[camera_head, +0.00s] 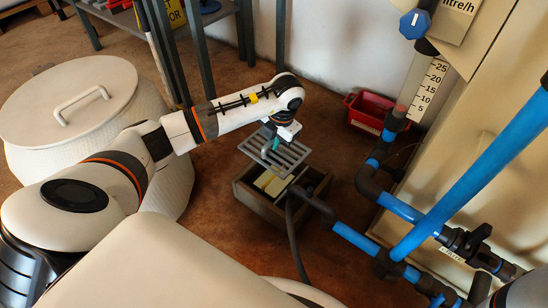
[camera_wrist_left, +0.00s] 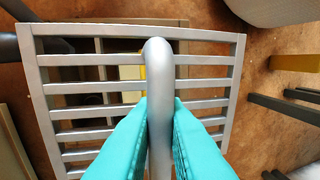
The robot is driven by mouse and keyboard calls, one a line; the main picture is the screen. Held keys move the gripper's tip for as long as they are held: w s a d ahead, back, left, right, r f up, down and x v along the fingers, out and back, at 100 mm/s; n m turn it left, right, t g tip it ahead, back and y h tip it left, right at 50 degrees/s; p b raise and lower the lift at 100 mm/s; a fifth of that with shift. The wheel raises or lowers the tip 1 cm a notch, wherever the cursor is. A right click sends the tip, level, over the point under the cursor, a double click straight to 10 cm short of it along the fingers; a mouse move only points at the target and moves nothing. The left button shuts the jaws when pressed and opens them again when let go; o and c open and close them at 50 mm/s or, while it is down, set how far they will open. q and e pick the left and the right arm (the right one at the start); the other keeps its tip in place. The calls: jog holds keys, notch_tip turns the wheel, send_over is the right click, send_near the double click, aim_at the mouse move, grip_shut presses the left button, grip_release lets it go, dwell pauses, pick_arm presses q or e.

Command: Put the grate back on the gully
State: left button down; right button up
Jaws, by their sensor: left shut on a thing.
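My left gripper (camera_head: 275,144) is shut on the handle of the grey slatted grate (camera_head: 290,158). In the left wrist view its teal fingers (camera_wrist_left: 160,128) press on both sides of the grate's rounded handle (camera_wrist_left: 159,62), and the slats of the grate (camera_wrist_left: 210,83) spread out below. The gully (camera_head: 249,197) is a dark square box on the floor with an open top. The grate is held above it, shifted toward its back left side, and appears apart from the rim. Part of the gully's inside shows through the slats. My right gripper is not in view.
A dark hose (camera_head: 292,235) runs down at the gully's front right. Blue pipes (camera_head: 400,208) with dark fittings stand to the right. A red bin (camera_head: 366,112) lies behind by the wall. A large white lidded container (camera_head: 75,103) stands at the left.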

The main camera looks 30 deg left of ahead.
pick_arm(q)
jog(key=shift+n, duration=0.3)
notch_tip(320, 180, down, 11)
jog(key=b, duration=0.7)
jog(key=shift+a+r+b, duration=0.1)
jog(key=shift+r+b, duration=0.1)
jog(key=shift+b, duration=0.1)
jog(key=shift+r, duration=0.15)
jog(key=shift+f, duration=0.25)
jog(key=c, duration=1.5)
grip_release()
jog(key=shift+o, duration=0.2)
